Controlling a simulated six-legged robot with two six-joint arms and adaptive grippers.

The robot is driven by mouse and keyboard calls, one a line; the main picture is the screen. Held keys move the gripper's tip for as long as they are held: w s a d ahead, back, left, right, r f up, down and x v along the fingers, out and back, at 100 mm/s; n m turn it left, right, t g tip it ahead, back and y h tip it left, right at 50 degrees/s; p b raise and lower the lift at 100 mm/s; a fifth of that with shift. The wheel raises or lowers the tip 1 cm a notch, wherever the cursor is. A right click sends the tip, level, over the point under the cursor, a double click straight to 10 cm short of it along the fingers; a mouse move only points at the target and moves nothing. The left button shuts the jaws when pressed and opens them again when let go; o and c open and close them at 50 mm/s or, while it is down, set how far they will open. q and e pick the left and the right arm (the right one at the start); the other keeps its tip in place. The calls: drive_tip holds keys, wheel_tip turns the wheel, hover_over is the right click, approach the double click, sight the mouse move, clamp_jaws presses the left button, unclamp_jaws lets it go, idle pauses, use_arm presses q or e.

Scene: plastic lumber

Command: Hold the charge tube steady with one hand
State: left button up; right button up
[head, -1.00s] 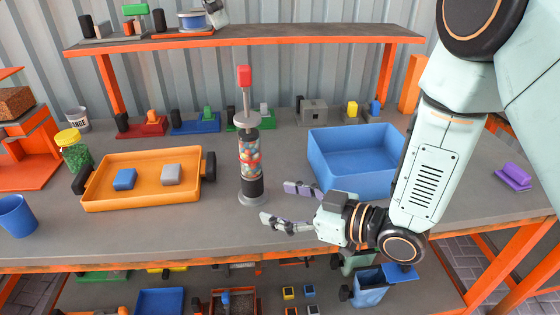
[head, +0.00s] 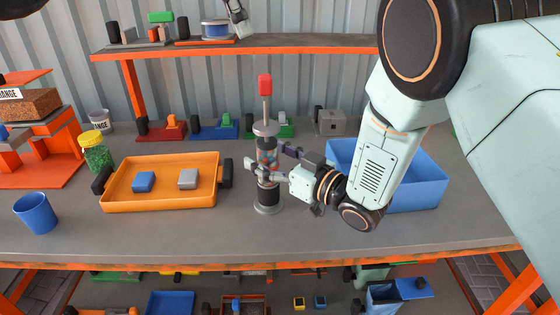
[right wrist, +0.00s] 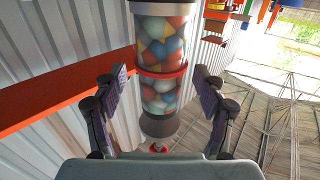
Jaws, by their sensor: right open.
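The charge tube (head: 268,195) stands upright on the grey bench, with a metal collar, a plunger rod and a red top (head: 264,84). Its clear body holds several coloured balls. In the right wrist view the tube (right wrist: 160,62) stands between the two fingers, with a gap at each side. My right gripper (head: 268,158) is open around the tube's middle, and one finger hides part of the body in the head view.
An orange tray (head: 160,207) with a blue and a grey block lies left of the tube. A blue bin (head: 415,195) stands to the right, partly behind my right arm. A blue cup (head: 36,214) and a jar of green bits (head: 96,155) stand at left. The bench front is clear.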

sight(264, 76)
use_arm(q)
drive_tip(key=shift+a, duration=0.1)
use_arm(e)
drive_tip(key=shift+w+a, duration=0.1)
drive_tip(key=shift+a, duration=0.1)
clamp_jaws()
use_arm(q)
drive_tip(key=shift+o, duration=1.2)
drive_tip(key=shift+a+r, duration=0.15)
drive_tip(key=shift+r, duration=0.15)
drive_tip(key=shift+o, duration=0.2)
drive_tip(key=a+h, duration=0.2)
drive_tip(key=a, duration=0.1)
drive_tip(key=a+f+h, duration=0.1)
drive_tip(key=a, duration=0.1)
drive_tip(key=shift+s, duration=0.15)
use_arm(e)
drive_tip(key=shift+d, duration=0.1)
use_arm(q)
drive_tip(key=shift+w+d+f+m+h, duration=0.15)
drive_tip(key=shift+d+f+m+h, duration=0.2)
drive_tip(key=shift+d+f, duration=1.25)
drive_tip(key=shift+w+d+f+m+h, duration=0.15)
drive_tip(key=shift+d+f+m+h, duration=0.15)
drive_tip(key=shift+d+f, duration=1.3)
drive_tip(key=shift+w+d+f+m+h, duration=0.15)
drive_tip(key=shift+d+f+m+h, duration=0.15)
drive_tip(key=shift+d+f, duration=1.3)
